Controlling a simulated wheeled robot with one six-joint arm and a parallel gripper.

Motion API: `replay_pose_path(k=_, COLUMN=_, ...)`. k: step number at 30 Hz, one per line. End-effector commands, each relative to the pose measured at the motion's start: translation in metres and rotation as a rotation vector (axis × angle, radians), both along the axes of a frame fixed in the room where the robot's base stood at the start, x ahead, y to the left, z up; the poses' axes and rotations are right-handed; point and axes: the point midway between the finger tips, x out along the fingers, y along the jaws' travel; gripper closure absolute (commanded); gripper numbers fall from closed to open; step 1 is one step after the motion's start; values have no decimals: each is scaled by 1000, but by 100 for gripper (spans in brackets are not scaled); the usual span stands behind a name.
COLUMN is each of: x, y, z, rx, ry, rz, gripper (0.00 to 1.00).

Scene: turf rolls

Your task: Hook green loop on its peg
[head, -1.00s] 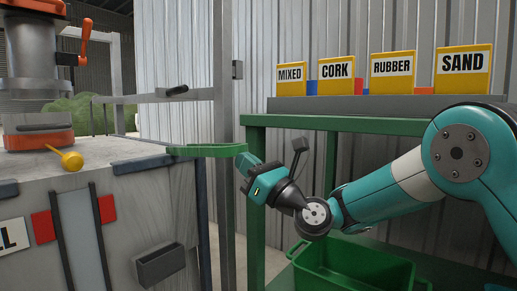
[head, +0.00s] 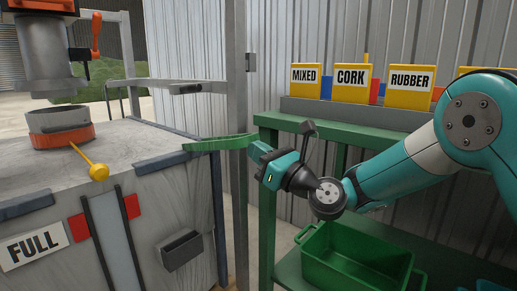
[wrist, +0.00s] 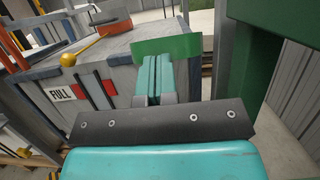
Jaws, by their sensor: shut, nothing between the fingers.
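A green band, seemingly the loop (head: 218,142), stretches from the edge of the grey bin toward my gripper (head: 258,150) in the head view. In the wrist view the green band (wrist: 165,47) lies across the far end of my gripper's teal fingers (wrist: 154,72). The fingers are closed together with nothing between them. Whether the fingertips touch the band or stand just short of it I cannot tell. I cannot make out a peg for certain; a dark stub (head: 186,89) sits on the grey rail behind the band.
The grey bin (head: 90,215) with a FULL sign (head: 34,246) stands left, a yellow knob (head: 98,172) on it. A grey post (head: 237,130) rises behind the band. A green rack (head: 268,190) with a green crate (head: 355,262) and yellow label boxes (head: 352,82) is at right.

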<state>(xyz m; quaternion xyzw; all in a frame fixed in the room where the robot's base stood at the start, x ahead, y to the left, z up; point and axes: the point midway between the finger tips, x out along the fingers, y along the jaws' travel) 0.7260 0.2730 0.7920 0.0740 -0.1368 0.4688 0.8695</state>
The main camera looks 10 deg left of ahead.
Motion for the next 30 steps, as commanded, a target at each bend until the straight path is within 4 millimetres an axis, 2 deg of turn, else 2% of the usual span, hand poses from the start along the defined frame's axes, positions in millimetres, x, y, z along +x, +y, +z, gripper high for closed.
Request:
replay_pose_path(k=5, x=0, y=0, z=-2, rx=0, ry=-1, rz=-1, gripper=100)
replay_pose_path(k=8, x=-1, y=-1, z=-10, rx=-1, ry=0, rz=1, gripper=100)
replay_pose_path(k=14, x=-10, y=-5, z=-46, rx=-1, ry=3, rz=13, gripper=100)
replay_pose_path(k=17, x=-21, y=-24, z=-48, rx=0, ry=7, rz=11, gripper=100)
replay_pose_path(k=21, x=-37, y=-50, z=-63, rx=2, ry=1, rz=9, gripper=100)
replay_pose_path(k=30, x=-54, y=-75, z=-70, rx=1, ry=-3, rz=12, gripper=100)
